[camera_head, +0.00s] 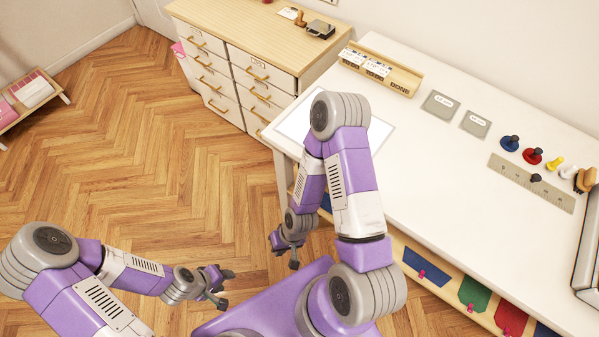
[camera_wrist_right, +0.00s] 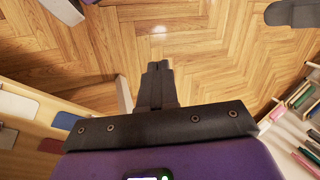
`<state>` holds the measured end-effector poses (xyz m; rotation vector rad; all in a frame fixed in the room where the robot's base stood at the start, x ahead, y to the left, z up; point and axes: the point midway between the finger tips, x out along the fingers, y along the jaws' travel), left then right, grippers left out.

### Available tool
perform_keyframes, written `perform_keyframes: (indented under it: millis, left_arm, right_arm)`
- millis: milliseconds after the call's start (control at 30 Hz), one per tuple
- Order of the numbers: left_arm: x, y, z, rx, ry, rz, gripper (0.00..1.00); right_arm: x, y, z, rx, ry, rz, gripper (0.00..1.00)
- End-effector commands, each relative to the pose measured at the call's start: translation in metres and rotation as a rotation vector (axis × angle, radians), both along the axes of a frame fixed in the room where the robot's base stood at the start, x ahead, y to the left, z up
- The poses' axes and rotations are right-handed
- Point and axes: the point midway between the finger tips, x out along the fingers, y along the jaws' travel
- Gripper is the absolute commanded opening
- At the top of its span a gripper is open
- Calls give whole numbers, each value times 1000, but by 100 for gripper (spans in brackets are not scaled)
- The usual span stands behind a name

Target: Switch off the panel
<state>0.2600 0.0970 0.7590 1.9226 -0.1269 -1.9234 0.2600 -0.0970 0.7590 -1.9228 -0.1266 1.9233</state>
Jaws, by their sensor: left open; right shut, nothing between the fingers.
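A flat, bright white rectangle (camera_head: 294,122) with a thin outline lies on the left end of the white table; it may be the panel. My right arm covers its middle, and no switch can be made out on it. My right gripper (camera_head: 287,252) hangs over the floor, left of the table and below its top. In the right wrist view it (camera_wrist_right: 158,68) is shut and empty, pointing at the floor. My left gripper (camera_head: 227,287) is open and empty over the floor at the lower middle, away from the table.
The white table (camera_head: 440,165) holds a wooden box (camera_head: 380,72), grey cards, coloured knobbed pieces and a ruler (camera_head: 530,183). Coloured pockets line its front. A drawer cabinet (camera_head: 235,75) stands behind its left end. A low shelf (camera_head: 30,95) is at far left. The wooden floor is clear.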

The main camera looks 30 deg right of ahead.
Motion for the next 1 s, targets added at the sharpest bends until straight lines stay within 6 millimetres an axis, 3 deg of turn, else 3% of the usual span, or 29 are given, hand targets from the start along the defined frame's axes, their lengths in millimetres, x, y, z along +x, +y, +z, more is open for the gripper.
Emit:
perform_keyframes:
  millis: [167,267,500,800,900,1000]
  left_arm:
    - [0,0,-3,0,0,0,45]
    - [0,0,-16,0,-1,0,45]
    - [0,0,-79,0,-1,0,45]
    - [1,0,-138,0,-1,0,45]
    - [1,0,-128,0,-1,0,45]
    - [1,0,-128,0,-2,0,45]
  right_arm:
    - [0,0,-3,0,0,0,0]
    - [0,0,-16,0,-1,0,0]
    - [0,0,-79,0,-1,0,0]
    - [0,1,-138,2,0,10,0]
    - [-14,24,-128,32,57,264,0]
    - [-32,32,-129,27,131,505,0]
